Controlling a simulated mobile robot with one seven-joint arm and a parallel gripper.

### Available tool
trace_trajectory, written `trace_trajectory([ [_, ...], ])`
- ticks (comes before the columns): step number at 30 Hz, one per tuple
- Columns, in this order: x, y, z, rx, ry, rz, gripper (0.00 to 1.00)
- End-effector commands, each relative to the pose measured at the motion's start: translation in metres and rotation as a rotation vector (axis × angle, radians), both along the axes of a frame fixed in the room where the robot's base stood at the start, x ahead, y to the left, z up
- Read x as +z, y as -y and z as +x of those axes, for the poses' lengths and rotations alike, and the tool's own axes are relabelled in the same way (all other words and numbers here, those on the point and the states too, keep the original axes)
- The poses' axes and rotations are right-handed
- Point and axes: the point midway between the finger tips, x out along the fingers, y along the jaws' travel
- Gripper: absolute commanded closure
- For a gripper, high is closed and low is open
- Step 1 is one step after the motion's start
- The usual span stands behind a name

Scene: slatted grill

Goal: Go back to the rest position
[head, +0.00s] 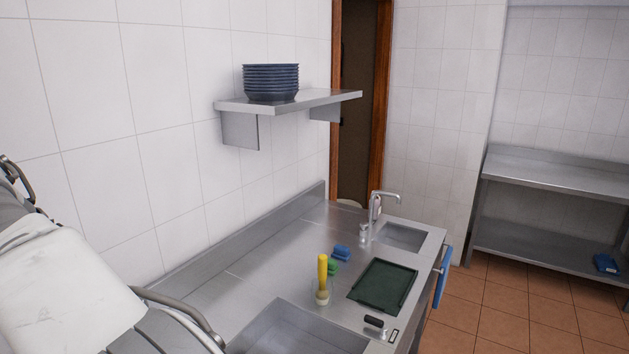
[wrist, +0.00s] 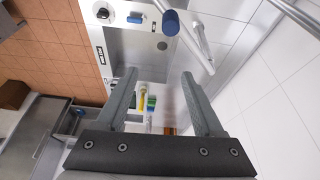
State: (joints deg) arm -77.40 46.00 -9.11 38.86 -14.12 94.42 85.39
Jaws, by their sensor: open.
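My gripper (wrist: 158,78) shows in the wrist view with its two grey fingers spread apart. The gap between the fingers is empty. Beyond it, small yellow, green and blue items show at a distance on the steel counter. In the head view part of my arm fills the lower left corner, and the gripper itself is out of sight there.
The steel counter (head: 245,272) holds a yellow-handled brush (head: 322,268), green and blue sponges (head: 341,252), a dark green tray (head: 384,286) and a tap (head: 376,206). A wall shelf (head: 325,97) carries stacked dark blue plates (head: 270,82). Tiled floor (head: 500,310) is open at right.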

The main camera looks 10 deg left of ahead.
Motion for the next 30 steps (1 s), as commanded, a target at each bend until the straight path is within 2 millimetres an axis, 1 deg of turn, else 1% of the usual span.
trace_trajectory([
  [1,0.007,0.017,0.019,-0.005,-0.012,0.005,0.31],
  [3,0.015,0.039,0.042,0.003,-0.029,0.009,0.31],
  [5,0.022,0.059,0.059,0.013,-0.041,0.014,0.31],
  [6,0.026,0.073,0.07,0.019,-0.048,0.017,0.31],
  [8,0.031,0.094,0.084,0.029,-0.06,0.023,0.31],
  [9,0.034,0.109,0.093,0.036,-0.066,0.027,0.31],
  [11,0.039,0.131,0.105,0.045,-0.074,0.035,0.31],
  [12,0.042,0.146,0.112,0.053,-0.079,0.039,0.31],
  [14,0.045,0.169,0.121,0.063,-0.083,0.047,0.31],
  [15,0.047,0.185,0.126,0.069,-0.087,0.051,0.31],
  [17,0.05,0.208,0.132,0.08,-0.09,0.06,0.31],
  [19,0.052,0.235,0.137,0.093,-0.091,0.068,0.31],
  [23,0.053,0.285,0.14,0.117,-0.086,0.083,0.31],
  [24,0.053,0.3,0.14,0.124,-0.084,0.088,0.31],
  [26,0.052,0.322,0.139,0.135,-0.078,0.094,0.31],
  [27,0.051,0.336,0.137,0.141,-0.075,0.096,0.31],
  [29,0.048,0.357,0.133,0.153,-0.067,0.101,0.31],
  [30,0.047,0.371,0.13,0.16,-0.061,0.104,0.31],
])
